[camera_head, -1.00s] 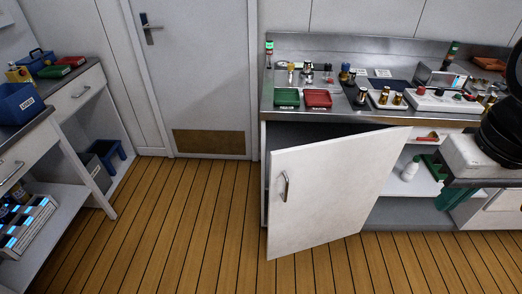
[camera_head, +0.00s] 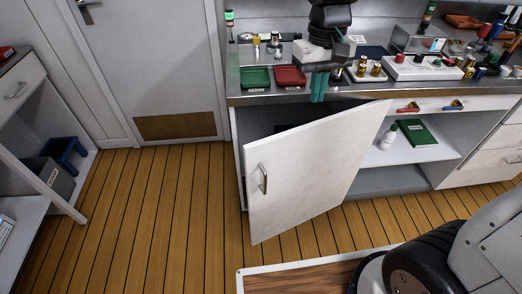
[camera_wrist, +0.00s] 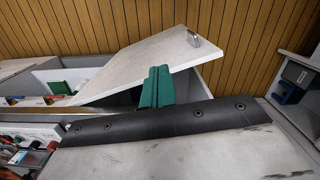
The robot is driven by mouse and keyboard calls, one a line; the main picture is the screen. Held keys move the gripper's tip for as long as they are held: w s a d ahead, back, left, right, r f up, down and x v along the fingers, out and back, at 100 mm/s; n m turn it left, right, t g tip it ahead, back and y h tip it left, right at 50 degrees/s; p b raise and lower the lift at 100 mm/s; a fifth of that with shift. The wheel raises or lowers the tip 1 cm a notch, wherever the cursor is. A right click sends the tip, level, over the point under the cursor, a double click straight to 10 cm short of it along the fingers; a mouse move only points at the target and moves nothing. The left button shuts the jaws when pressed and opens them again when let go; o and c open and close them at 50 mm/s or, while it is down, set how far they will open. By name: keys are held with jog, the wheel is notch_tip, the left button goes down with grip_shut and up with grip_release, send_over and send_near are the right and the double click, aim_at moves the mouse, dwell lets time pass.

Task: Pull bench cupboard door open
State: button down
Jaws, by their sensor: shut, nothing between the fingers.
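The white bench cupboard door (camera_head: 315,165) stands partly open, its handle side swung out from the bench and its right side near the cupboard. Its metal handle (camera_head: 263,179) is at the left edge; the handle also shows in the wrist view (camera_wrist: 193,38). My gripper (camera_head: 319,88) has green fingers pressed together, with nothing between them. It points down at the bench's front edge, above the dark gap behind the door. In the wrist view the fingers (camera_wrist: 157,86) are on the cupboard side of the door's top edge. I cannot tell whether they touch the door.
The bench top (camera_head: 240,99) carries a green tray (camera_head: 256,77), a red tray (camera_head: 290,76) and small parts. An open shelf (camera_head: 405,156) right of the door holds a white bottle (camera_head: 388,138) and a green book (camera_head: 418,133). Wooden floor left of the door is clear.

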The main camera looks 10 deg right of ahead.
jog(key=w+a+f+n+g, duration=0.1)
jog(key=w+a+f, duration=0.6)
jog(key=w+f, duration=0.15)
send_near(260, 152)
jog(key=w+f, duration=0.5)
jog(key=shift+n+g+h, duration=0.3)
jog(key=shift+g+h, duration=0.1)
jog(key=x, duration=1)
jog(key=shift+w+f, duration=0.3)
